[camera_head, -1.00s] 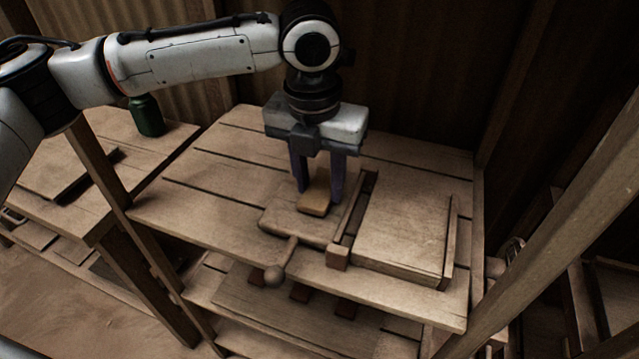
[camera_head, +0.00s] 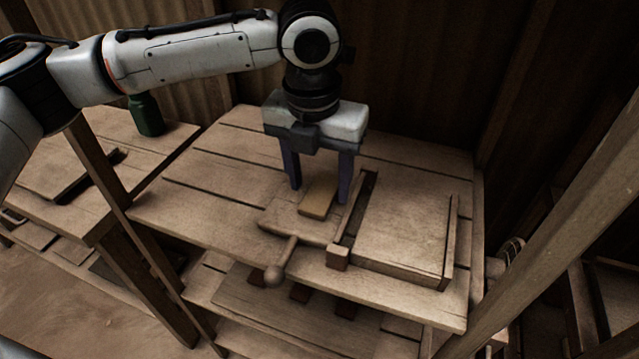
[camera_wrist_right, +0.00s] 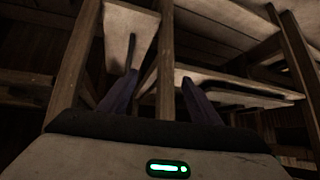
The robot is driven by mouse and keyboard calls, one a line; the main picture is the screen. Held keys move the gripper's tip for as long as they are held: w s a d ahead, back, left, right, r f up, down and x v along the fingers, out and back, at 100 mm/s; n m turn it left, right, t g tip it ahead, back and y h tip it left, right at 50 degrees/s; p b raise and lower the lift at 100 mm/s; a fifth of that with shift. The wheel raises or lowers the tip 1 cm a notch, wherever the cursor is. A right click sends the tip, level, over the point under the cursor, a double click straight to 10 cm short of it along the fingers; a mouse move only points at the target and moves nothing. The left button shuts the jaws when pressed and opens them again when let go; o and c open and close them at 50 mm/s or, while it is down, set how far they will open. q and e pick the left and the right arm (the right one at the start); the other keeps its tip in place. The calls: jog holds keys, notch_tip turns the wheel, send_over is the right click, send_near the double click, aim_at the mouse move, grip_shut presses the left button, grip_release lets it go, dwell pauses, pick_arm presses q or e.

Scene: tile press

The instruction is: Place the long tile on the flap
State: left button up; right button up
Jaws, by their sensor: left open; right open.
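The long tile (camera_head: 317,203) is a small tan block lying on the wooden flap (camera_head: 280,221), close to the hinge-side bar. The flap is a flat board with a round-knobbed handle (camera_head: 275,274) pointing toward the front. My left gripper (camera_head: 319,190) is open, with its two dark fingers on either side of the tile and apart from it. My right gripper (camera_wrist_right: 158,92) shows only in the right wrist view; it is open and empty, facing wooden beams and boards.
A raised wooden panel (camera_head: 403,228) with edge strips stands right of the flap on the slatted table (camera_head: 215,190). A green bottle (camera_head: 147,115) stands on the left table. Wooden posts frame the table; its left part is clear.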

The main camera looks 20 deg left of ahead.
aim_at(316, 202)
pick_arm(q)
notch_tip(316, 202, up, 11)
jog(key=s, duration=0.1)
jog(key=shift+s+p, duration=0.2)
jog(key=shift+p, duration=0.25)
jog(key=shift+f, duration=0.15)
dwell(0.8)
